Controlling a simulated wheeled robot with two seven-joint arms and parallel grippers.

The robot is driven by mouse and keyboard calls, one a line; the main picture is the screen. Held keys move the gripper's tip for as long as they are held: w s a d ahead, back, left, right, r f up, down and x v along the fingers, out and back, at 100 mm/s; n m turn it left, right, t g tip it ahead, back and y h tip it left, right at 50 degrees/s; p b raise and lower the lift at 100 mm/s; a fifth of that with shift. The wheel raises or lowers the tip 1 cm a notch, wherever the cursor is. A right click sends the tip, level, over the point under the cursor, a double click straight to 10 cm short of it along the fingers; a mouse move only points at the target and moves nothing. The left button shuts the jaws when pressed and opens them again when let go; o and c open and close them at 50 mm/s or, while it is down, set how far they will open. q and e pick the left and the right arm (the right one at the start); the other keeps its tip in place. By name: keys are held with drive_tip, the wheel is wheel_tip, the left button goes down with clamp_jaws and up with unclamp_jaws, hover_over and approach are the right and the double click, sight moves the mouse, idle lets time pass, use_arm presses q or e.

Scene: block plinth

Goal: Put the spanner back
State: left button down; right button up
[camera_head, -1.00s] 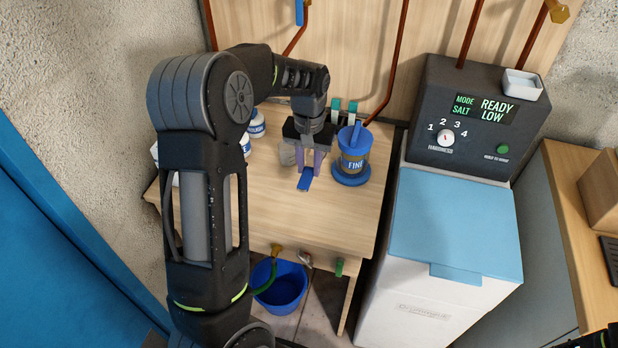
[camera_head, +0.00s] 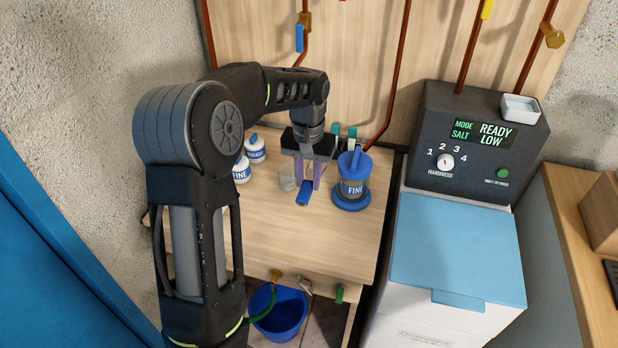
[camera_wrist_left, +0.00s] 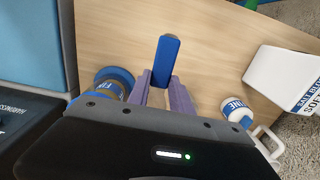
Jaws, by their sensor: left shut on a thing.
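My left gripper (camera_head: 309,182) points down over the wooden bench, its purple fingers shut on a blue bar-shaped piece (camera_head: 303,195), which I take to be the spanner's handle. In the left wrist view the blue bar (camera_wrist_left: 165,62) sticks out beyond the fingers; any other part of the spanner is hidden. I cannot tell whether it touches the bench. Just right of the gripper stands a canister marked FINE (camera_head: 353,187), with a blue top and a round blue base, apart from the bar. My right gripper is not in view.
White, blue-topped bottles (camera_head: 255,148) stand further left. Copper pipes (camera_head: 397,70) run up the back panel. A softener with a light-blue lid (camera_head: 455,235) stands right. The bench front (camera_head: 300,235) is clear.

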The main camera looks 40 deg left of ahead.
use_arm(q)
drive_tip(key=m+p, duration=0.1)
hover_over(292, 228)
drive_tip(key=w, duration=0.1)
drive_tip(key=f+m, duration=0.1)
drive_tip(key=s+f+m, duration=0.1)
drive_tip(key=m, duration=0.1)
drive_tip(key=shift+m, duration=0.3)
drive_tip(key=shift+f, duration=0.15)
drive_tip(key=shift+f+b, duration=2.6)
drive_tip(key=shift+f, duration=0.7)
drive_tip(key=shift+f+b, duration=0.45)
drive_tip(key=shift+f, duration=0.15)
drive_tip(key=c, duration=1.1)
unclamp_jaws()
drive_tip(key=shift+r, duration=0.1)
